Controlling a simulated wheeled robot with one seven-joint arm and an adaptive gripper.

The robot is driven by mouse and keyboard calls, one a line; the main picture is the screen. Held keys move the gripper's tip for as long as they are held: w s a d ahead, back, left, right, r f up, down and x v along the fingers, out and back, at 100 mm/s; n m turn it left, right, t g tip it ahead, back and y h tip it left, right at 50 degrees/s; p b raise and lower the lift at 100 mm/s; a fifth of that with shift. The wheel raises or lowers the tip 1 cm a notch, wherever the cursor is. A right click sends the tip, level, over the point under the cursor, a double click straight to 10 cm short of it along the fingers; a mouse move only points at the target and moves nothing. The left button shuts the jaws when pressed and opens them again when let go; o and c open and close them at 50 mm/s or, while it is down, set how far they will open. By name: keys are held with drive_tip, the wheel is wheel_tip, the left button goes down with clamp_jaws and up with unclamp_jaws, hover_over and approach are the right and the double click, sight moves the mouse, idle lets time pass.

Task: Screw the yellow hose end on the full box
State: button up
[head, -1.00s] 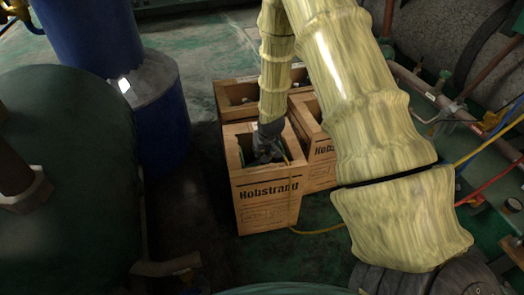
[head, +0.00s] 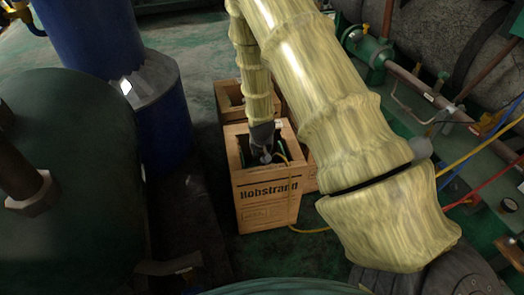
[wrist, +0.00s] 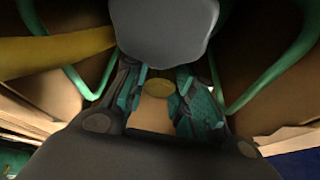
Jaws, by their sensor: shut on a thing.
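The wooden box marked Hobstrand (head: 265,208) stands upright on the floor, open at the top. My gripper (head: 265,157) reaches down into its opening. The yellow hose (head: 310,230) runs from the floor up the box front and over its rim; in the wrist view it comes in from the left (wrist: 60,55) to a grey rounded piece (wrist: 163,30) near my fingers. My fingers (wrist: 158,95) are closed in on the yellow hose end, mostly hidden, with a round brass-coloured part (wrist: 158,86) between them. I cannot tell whether the threads are engaged.
Green bars (wrist: 290,65) curve up on both sides inside the box. Another open wooden box (head: 230,95) stands behind. A blue drum (head: 160,120) and a dark green tank (head: 70,190) are on the left; pipes and hoses (head: 470,160) are on the right.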

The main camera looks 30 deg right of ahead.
drive_tip(key=shift+m+g+h+p, duration=0.35)
drive_tip(key=shift+m+p, duration=0.3)
drive_tip(key=shift+m, duration=0.75)
drive_tip(key=shift+r+m+h+p, duration=0.1)
drive_tip(key=shift+m+h+p, duration=0.15)
drive_tip(key=shift+m+p, duration=0.15)
drive_tip(key=shift+m+g+h+p, duration=0.3)
drive_tip(key=shift+m+g+p, duration=0.25)
drive_tip(key=shift+m, duration=0.85)
